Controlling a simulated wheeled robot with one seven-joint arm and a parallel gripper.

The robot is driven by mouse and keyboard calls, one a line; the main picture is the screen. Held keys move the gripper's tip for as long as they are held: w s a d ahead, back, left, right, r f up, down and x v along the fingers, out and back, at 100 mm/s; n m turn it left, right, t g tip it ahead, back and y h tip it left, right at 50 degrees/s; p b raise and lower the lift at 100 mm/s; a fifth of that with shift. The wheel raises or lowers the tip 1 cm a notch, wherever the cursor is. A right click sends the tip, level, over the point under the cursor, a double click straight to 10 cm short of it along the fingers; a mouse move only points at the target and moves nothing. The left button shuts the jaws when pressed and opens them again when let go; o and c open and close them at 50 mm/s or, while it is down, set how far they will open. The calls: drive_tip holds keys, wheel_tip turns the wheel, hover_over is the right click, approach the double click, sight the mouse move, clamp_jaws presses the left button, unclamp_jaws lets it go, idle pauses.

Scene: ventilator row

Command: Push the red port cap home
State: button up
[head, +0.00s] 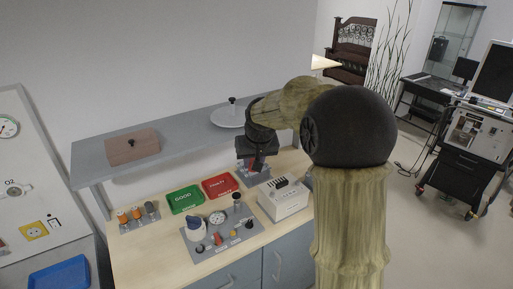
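A small red piece (217,239), which may be the red port cap, is on the front part of a grey panel (192,252) on the bench. It is too small to tell whether it is fully seated. An orange-red part (235,232) is to its right. The panel also bears a round gauge, a white-and-blue jar and dark knobs. My gripper (254,166) is at the back right of the bench, over a small grey plate (262,179), away from the panel. Some red shows beside its fingers; I cannot tell what it belongs to. Its fingers are too dark to read.
A green tray (185,199) and a red tray (220,185) lie behind the panel. A white box (284,203) stands right of it. Orange-topped and grey pieces stand at left.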

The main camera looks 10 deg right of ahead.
drive_tip(key=s+f, duration=0.3)
drive_tip(key=f, duration=1.2)
drive_tip(key=s+f+b, duration=0.1)
drive_tip(key=s+f, duration=0.3)
drive_tip(key=f, duration=1.2)
drive_tip(key=shift+w+d, duration=0.1)
drive_tip(key=shift+w, duration=0.05)
